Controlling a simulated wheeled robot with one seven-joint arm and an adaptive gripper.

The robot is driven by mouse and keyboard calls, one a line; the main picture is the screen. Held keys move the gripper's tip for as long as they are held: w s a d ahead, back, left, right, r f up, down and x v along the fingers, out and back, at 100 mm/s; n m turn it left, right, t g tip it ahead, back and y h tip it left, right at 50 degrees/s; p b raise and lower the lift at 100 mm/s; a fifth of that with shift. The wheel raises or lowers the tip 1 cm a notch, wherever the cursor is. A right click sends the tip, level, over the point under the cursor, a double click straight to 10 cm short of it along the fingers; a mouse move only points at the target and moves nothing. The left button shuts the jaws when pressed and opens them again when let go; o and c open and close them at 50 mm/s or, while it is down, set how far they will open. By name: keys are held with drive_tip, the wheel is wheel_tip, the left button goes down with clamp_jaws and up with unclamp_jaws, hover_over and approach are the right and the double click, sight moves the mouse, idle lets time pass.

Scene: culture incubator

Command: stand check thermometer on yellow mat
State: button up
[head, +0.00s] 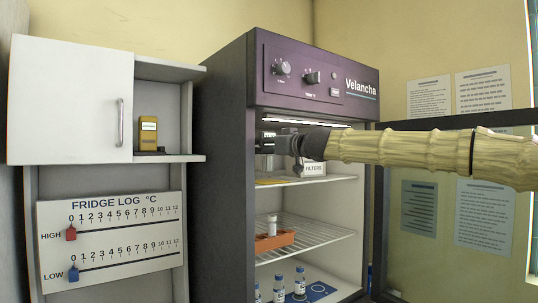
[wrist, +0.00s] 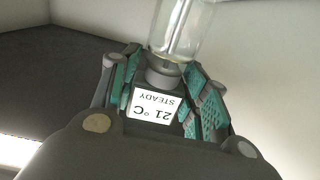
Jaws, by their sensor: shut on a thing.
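My gripper (head: 268,142) is inside the upper part of the open incubator, above the top shelf. In the wrist view my gripper (wrist: 165,90) is shut on the check thermometer (wrist: 180,32), a clear glass bottle with a thin stem inside and a grey cap. A white display on it reads "21 °C STEADY" and appears upside down. The fingers hold it around the cap and display. The yellow mat (head: 270,182) shows as a thin strip on the top shelf, below my gripper.
A white FILTERS box (head: 312,169) stands on the top shelf, right of the mat. An orange rack (head: 273,242) with a vial is on the wire shelf below. Several vials stand at the bottom. A yellow device (head: 148,132) stands in the wall cabinet; a fridge log board (head: 112,240) hangs below.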

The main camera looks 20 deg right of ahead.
drive_tip(key=shift+d+f, duration=0.25)
drive_tip(key=shift+f, duration=0.95)
drive_tip(key=shift+a+f, duration=0.1)
drive_tip(key=shift+f, duration=0.15)
drive_tip(key=o, duration=1.1)
drive_tip(key=shift+s, duration=0.25)
drive_tip(key=b+v, duration=0.3)
drive_tip(key=v, duration=0.8)
drive_tip(key=shift+s, duration=0.3)
